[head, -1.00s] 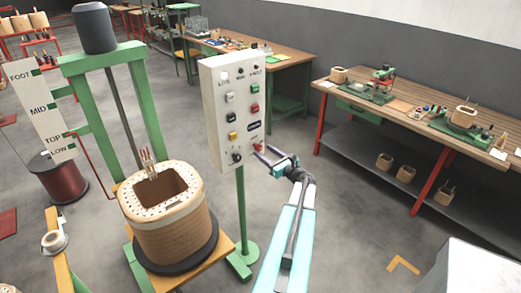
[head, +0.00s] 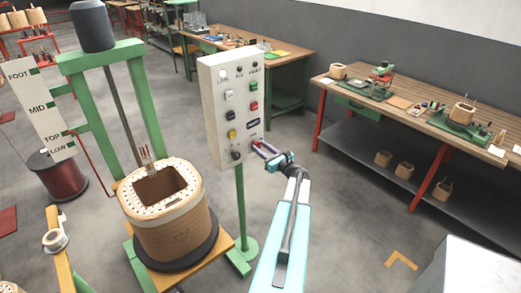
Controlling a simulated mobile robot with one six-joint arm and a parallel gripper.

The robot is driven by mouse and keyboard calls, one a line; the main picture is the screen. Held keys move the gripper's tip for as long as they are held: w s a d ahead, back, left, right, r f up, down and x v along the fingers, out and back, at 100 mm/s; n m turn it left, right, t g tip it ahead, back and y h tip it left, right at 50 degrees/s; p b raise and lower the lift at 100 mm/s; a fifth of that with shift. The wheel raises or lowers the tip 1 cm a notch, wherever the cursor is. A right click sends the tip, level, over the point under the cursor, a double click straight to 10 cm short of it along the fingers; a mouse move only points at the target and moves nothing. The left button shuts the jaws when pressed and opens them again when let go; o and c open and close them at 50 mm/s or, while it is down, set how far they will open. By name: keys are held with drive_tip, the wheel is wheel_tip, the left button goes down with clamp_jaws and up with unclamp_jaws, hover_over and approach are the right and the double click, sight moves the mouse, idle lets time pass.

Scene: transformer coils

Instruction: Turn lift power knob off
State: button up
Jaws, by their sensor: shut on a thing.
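The grey-white lift control panel (head: 219,118) stands upright on a green post left of my gripper. It carries several coloured buttons and a black knob (head: 236,156) at its lower left. My gripper (head: 257,144) is at the panel's lower right, its fingers close together on the small red knob there. The fingers mostly hide that knob, so its turn position cannot be read.
A green lift frame (head: 92,115) with a large wound coil (head: 183,232) stands to the left. A wooden workbench (head: 416,108) with tools and small coils is at the right. The grey floor between the panel and this bench is open.

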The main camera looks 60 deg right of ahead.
drive_tip(key=shift+w, duration=0.15)
drive_tip(key=shift+n, duration=0.3)
drive_tip(key=b, duration=0.2)
drive_tip(key=shift+w+f+n+b, duration=0.1)
drive_tip(key=shift+w+n+b, duration=0.05)
drive_tip(key=shift+n+b, duration=0.25)
drive_tip(key=shift+b, duration=0.4)
drive_tip(key=n+b, duration=0.8)
drive_tip(key=b, duration=0.7)
drive_tip(key=n+b, duration=0.8)
drive_tip(key=b, duration=0.6)
drive_tip(key=shift+a+f+n+b, duration=0.2)
drive_tip(key=shift+n+b, duration=0.1)
drive_tip(key=shift+b, duration=0.1)
drive_tip(key=shift+r+n+b, duration=0.1)
drive_tip(key=shift+n+b, duration=0.2)
drive_tip(key=shift+b, duration=0.05)
